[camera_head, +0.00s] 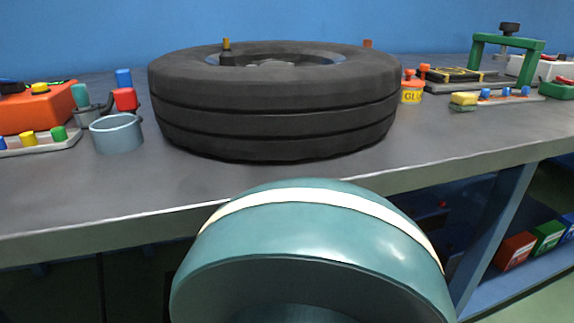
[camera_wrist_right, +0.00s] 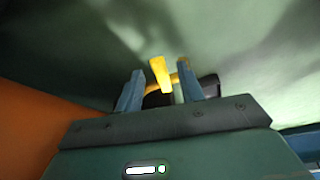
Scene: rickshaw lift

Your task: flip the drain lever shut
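In the right wrist view, a small yellow lever (camera_wrist_right: 161,78) stands up in front of a dark fitting, near a pale green curved surface. My right gripper (camera_wrist_right: 160,67) has its two blue fingers apart, one on each side of the lever. Whether either finger touches the lever, I cannot tell. A thin yellow part also shows low behind the fingers. The lever does not show in the head view. Neither of my grippers shows in the head view.
The head view shows a black tire (camera_head: 275,105) on a grey workbench (camera_head: 110,195). A blue-grey cup (camera_head: 117,134), an orange box (camera_head: 38,110) and a yellow jar (camera_head: 411,92) stand beside it. A large teal rounded shape with a cream stripe fills the foreground. Coloured boxes sit on a lower shelf.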

